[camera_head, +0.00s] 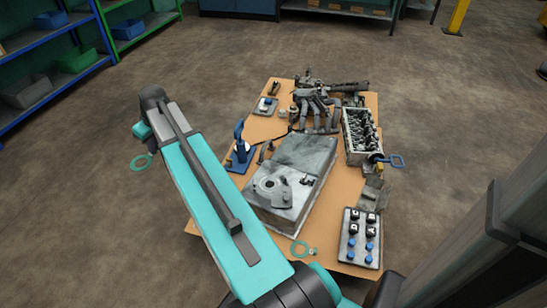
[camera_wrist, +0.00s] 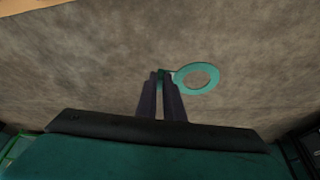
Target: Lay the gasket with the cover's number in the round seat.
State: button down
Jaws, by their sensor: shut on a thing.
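My gripper (camera_wrist: 162,90) is shut on the tab of a flat teal ring gasket (camera_wrist: 213,80), whose ring sticks out to the right of the fingers. In the head view this gasket (camera_head: 133,165) hangs over the floor left of the table. A second teal ring gasket (camera_head: 298,254) lies at the table's near edge. A large grey housing (camera_head: 303,155) lies mid-table, with a round seat (camera_head: 269,188) with a dark hole in its near left part. I cannot read any number on the cover or the gaskets.
The wooden table (camera_head: 277,239) carries a blue clamp-like tool (camera_head: 240,150), an engine block (camera_head: 362,137), dark machine parts (camera_head: 316,105), a blue handle (camera_head: 397,161) and a tray with several knobs (camera_head: 346,252). Shelves (camera_head: 45,92) stand far left. Floor left of the table is clear.

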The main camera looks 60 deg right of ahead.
jog(key=s+d+f, duration=0.6)
jog(key=s+d, duration=0.4)
jog(key=d, duration=0.1)
jog(key=s+d+f+p, duration=0.1)
jog(key=s+d+f, duration=0.5)
jog(key=s+d, duration=0.4)
jog(key=s+d+f+p, duration=0.1)
jog(key=s+d+f, duration=0.5)
jog(key=s+d, duration=0.5)
jog(key=shift+d, duration=1.15)
jog(key=shift+f, duration=0.1)
jog(key=shift+w+f, duration=0.1)
jog(key=shift+f, duration=0.1)
jog(key=shift+f+b, duration=1.5)
jog(key=shift+f, duration=1.35)
jog(key=shift+f, duration=0.6)
